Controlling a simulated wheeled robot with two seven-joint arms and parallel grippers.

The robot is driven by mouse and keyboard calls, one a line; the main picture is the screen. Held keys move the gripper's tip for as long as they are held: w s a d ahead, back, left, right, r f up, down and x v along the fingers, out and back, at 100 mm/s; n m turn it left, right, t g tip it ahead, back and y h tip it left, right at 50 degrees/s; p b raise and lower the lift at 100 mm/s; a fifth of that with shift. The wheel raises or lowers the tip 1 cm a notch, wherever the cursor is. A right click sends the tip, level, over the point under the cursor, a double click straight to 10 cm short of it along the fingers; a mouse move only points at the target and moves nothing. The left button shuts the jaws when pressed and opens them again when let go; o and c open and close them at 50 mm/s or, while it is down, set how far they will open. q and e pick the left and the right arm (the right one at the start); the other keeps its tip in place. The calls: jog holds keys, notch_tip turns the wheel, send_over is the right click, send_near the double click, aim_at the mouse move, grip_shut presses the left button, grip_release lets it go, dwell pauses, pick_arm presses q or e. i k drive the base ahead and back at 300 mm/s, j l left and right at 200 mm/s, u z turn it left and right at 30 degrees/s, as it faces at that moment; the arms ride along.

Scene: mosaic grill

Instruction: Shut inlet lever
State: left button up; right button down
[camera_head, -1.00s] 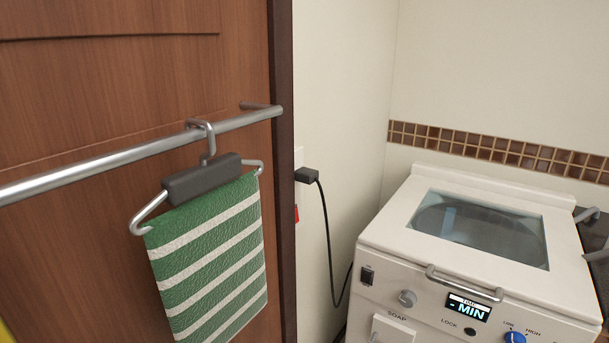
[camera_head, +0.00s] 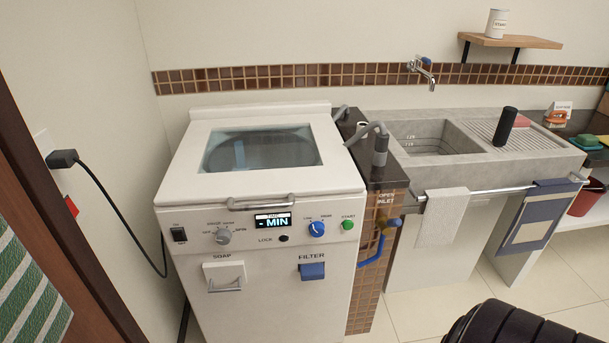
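The blue inlet lever (camera_head: 376,253) is on the right side of the washing machine (camera_head: 270,190), low in the narrow tiled gap before the sink. It slants down to the left from a brass-coloured valve (camera_head: 389,226). A label reading "OPEN INLET" (camera_head: 387,198) is on the tiled face just above it. Neither of my grippers shows in the head view.
A concrete sink (camera_head: 395,128) stands right of the machine, with a rail holding a white towel (camera_head: 446,215) and a blue cloth (camera_head: 535,215). A black ribbed form (camera_head: 510,322) fills the lower right corner. Tiled floor (camera_head: 408,315) is clear before the sink.

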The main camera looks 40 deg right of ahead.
aim_at(395, 222)
jog(key=z, duration=1.9)
jog(key=i+j, duration=0.15)
jog(key=i, duration=0.05)
